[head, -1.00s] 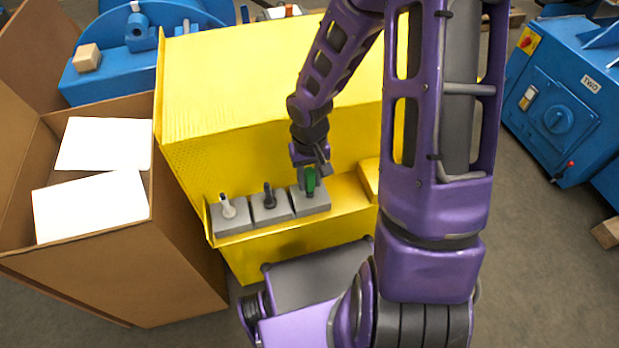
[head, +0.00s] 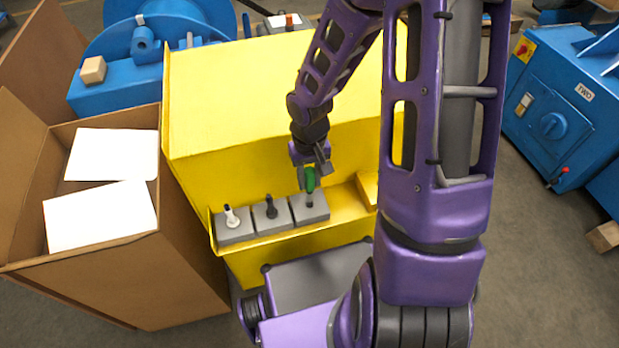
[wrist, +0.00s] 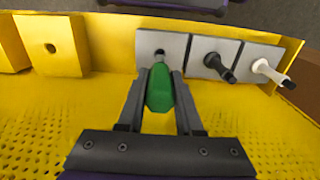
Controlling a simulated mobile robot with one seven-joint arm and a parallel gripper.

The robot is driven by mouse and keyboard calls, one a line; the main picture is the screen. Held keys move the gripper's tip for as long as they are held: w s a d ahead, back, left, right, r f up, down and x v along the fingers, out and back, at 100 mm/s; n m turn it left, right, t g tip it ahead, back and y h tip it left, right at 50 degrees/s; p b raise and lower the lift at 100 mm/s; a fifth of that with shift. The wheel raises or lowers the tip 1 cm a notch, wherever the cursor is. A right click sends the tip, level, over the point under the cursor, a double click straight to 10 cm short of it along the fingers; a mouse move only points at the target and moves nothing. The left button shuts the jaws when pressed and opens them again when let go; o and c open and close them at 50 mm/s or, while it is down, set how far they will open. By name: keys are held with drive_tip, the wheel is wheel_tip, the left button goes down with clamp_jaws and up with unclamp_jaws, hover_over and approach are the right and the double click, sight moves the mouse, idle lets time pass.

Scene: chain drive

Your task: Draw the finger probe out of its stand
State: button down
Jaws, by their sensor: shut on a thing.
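The finger probe (head: 310,180) has a green handle and a thin grey shaft below it. It stands roughly upright over the rightmost grey stand block (head: 312,212). My gripper (head: 306,172) is shut on the green handle; its two fingers flank the handle in the wrist view, where the probe (wrist: 160,90) points at the hole in its stand (wrist: 175,60). The shaft shows between the handle and the block; I cannot tell whether its tip is still inside the hole.
Two more grey blocks beside it hold a black-handled tool (head: 270,206) and a white one (head: 232,216). A yellow block with a hole (wrist: 52,45) lies on the other side. The yellow housing (head: 240,90) rises behind the ledge. An open cardboard box (head: 120,255) stands at left.

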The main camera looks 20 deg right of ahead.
sight(310, 170)
drive_tip(key=shift+r+p, duration=0.85)
drive_tip(key=shift+r, duration=1.15)
